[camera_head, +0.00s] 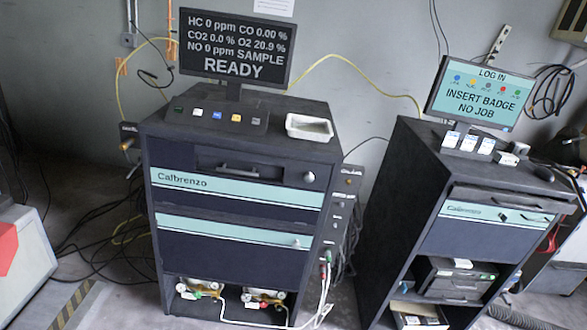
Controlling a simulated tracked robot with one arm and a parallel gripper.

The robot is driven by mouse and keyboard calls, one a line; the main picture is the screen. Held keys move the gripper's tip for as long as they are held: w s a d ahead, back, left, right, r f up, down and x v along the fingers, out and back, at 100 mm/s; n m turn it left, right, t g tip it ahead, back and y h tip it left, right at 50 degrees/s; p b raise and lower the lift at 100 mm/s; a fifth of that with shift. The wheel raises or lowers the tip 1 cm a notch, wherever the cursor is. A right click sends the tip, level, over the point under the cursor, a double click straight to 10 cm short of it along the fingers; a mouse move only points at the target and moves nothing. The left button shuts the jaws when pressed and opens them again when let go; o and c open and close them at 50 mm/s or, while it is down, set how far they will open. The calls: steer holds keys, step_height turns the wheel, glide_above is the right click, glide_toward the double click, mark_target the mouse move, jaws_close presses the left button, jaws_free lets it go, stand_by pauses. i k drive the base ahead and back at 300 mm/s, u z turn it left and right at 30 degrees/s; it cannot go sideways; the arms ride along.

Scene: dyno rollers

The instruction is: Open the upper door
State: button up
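A dark Calbrenzo cabinet (320,150) stands left of centre. Its upper front panel (240,205) has a teal stripe, a recessed handle (238,170) and a round knob (309,177) at the right; it looks shut. A lower panel (225,250) with a teal stripe and a small knob (296,242) sits below it and also looks shut. A second Calbrenzo cabinet (415,180) at the right has a dark front panel (470,238) with a teal stripe, also apparently shut. I cannot tell which cabinet the task's upper door belongs to. My gripper is not in view.
A monitor (234,48), button panel (217,117) and white tray (309,128) stand on the left cabinet. Another monitor (479,93) stands on the right one. White hoses (324,290) hang by the left cabinet's right side. A red-and-white object (22,255) stands at far left.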

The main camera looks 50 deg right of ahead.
mark_target(175, 180)
steer(key=z, duration=0.4)
steer(key=i, duration=1)
steer(key=z, duration=0.6)
